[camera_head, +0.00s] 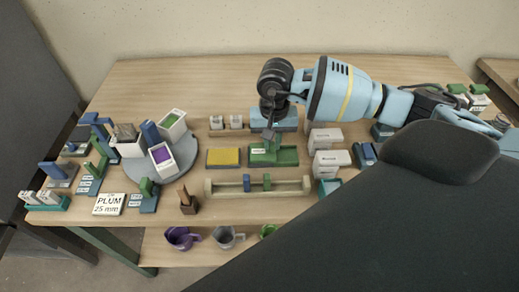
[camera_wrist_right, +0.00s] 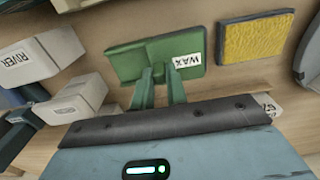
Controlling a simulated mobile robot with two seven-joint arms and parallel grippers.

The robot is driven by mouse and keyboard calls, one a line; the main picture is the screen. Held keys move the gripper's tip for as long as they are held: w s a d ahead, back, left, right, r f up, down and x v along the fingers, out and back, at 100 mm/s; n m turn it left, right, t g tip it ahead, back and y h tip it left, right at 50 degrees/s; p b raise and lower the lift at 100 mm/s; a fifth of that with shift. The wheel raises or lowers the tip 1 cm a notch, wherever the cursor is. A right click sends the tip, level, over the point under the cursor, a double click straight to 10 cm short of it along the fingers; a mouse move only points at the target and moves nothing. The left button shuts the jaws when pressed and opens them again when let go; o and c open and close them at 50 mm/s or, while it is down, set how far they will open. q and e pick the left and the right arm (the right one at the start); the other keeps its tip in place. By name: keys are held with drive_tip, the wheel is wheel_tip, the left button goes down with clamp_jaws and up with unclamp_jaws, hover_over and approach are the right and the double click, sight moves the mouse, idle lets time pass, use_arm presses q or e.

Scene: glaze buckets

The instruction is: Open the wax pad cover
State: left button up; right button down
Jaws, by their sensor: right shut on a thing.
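The wax pad (camera_head: 288,158) is a green, shallow rectangular thing on the bench. I cannot tell whether the cover is raised at all. My left gripper is not in view.
A yellow pad (camera_head: 223,157) lies just left of the wax pad. A pale rail (camera_head: 220,189) with small blocks runs in front. A round grey tray (camera_head: 190,155) holds bins at left.

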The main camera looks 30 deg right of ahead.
drive_tip(key=shift+s+d, duration=0.4)
drive_tip(key=shift+d, duration=0.2)
drive_tip(key=shift+s+d, duration=0.35)
drive_tip(key=shift+d, duration=0.2)
drive_tip(key=shift+s+d, duration=0.45)
drive_tip(key=shift+d, duration=0.25)
drive_tip(key=shift+s+d, duration=0.4)
drive_tip(key=shift+d, duration=0.3)
drive_tip(key=c, duration=1.5)
unclamp_jaws()
